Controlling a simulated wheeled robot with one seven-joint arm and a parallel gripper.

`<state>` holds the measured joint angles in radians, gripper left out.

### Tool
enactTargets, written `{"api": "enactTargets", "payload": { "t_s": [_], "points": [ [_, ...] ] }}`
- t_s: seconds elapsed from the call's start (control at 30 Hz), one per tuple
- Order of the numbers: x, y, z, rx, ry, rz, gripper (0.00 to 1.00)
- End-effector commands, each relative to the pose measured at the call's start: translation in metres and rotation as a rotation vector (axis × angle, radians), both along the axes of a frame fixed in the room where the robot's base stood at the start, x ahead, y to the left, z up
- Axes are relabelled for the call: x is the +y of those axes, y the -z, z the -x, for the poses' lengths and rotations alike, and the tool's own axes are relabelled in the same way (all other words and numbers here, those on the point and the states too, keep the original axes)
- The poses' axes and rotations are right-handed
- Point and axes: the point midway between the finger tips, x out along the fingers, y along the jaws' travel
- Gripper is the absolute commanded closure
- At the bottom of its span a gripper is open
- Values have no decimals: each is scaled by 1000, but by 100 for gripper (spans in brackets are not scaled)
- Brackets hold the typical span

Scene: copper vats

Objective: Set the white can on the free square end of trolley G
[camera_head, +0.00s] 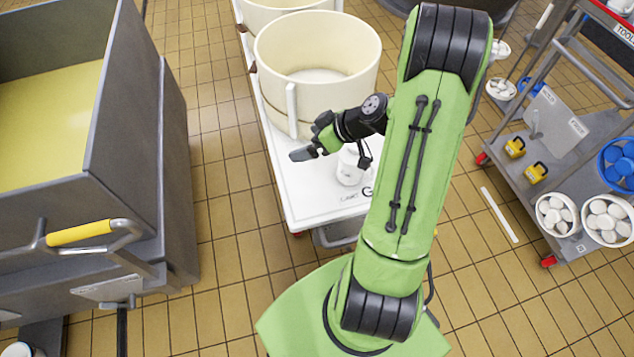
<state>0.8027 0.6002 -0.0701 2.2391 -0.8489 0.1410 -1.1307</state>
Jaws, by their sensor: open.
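The white can (349,167) stands upright on the near end of the white trolley G (305,204), close to the "G" printed on its edge. My gripper (303,154) is over the same end of the trolley, to the left of the can, with its fingers pointing left. It is open and appears empty. Its fingers look apart from the can, though part of the can is hidden behind my wrist and a dark cable. My green arm covers the right side of the trolley.
A large cream tub (330,98) stands on the trolley just behind my gripper, another behind it. A grey bin (150,150) with a yellow handle is at left. A grey tool cart (560,180) with bowls and padlocks is at right. Tiled floor lies between.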

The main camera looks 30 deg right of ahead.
Motion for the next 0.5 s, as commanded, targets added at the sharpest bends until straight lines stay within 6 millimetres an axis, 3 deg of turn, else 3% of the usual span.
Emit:
{"api": "enactTargets", "payload": {
  "t_s": [0.03, 0.1, 0.23, 0.4, 0.5],
  "points": [
    [23, -26, 4, 44, -34, 44, 0],
    [49, -54, 19, 126, -39, 97, 0],
    [89, -103, 60, 235, 27, 197, 0],
    [116, -154, 133, 277, 239, 259, 0],
    [118, -169, 172, 273, 370, 238, 0]
  ]
}}
